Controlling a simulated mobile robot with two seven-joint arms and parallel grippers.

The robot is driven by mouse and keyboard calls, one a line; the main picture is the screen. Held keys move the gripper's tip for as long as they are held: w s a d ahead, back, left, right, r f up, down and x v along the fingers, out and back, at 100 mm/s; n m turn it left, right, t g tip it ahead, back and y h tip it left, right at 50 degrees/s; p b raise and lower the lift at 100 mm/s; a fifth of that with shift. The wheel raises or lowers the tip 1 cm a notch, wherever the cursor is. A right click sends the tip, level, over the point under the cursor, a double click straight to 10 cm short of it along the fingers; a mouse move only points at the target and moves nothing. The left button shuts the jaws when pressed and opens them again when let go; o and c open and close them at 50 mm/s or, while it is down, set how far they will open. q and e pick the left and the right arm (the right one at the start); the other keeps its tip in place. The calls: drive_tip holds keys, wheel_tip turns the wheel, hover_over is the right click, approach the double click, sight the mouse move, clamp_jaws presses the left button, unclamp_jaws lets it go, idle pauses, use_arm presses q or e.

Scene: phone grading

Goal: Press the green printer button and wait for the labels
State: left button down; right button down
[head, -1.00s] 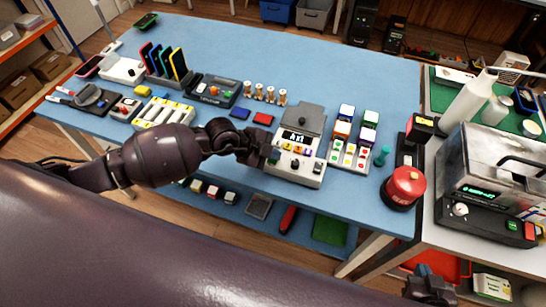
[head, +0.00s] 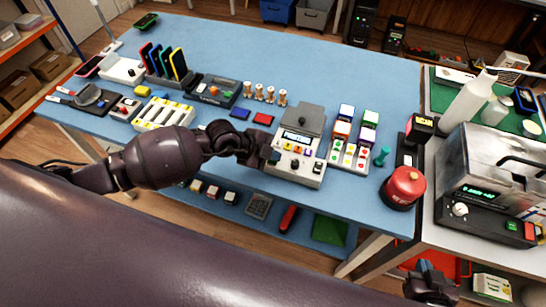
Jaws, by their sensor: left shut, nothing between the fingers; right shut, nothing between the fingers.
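The label printer (head: 312,176) is a pale boxy device with a dark grey top, standing near the table's front edge. Its small display (head: 298,138) shows a light band that I cannot read. A row of small coloured keys sits below the display. My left gripper (head: 271,157) is shut and empty at the printer's left front. It covers that part of the panel, and I cannot make out the green button or whether the fingers touch it. No printed label can be made out. My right gripper (head: 430,284) is shut and empty, low at the bottom right, away from the table.
A rack of coloured blocks (head: 349,156) stands right of the printer. Red and blue pads (head: 263,119) lie to the left.

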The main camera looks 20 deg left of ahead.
use_arm(q)
drive_tip(key=shift+r+p, duration=0.25)
drive_tip(key=shift+p, duration=0.1)
drive_tip(key=shift+r+p, duration=0.35)
drive_tip(key=shift+p, duration=0.05)
drive_tip(key=shift+r+p, duration=0.3)
drive_tip(key=shift+p, duration=0.15)
wheel_tip(320, 180, up, 2)
drive_tip(key=shift+r+p, duration=0.15)
drive_tip(key=shift+p, duration=1)
drive_tip(key=shift+r, duration=1.3)
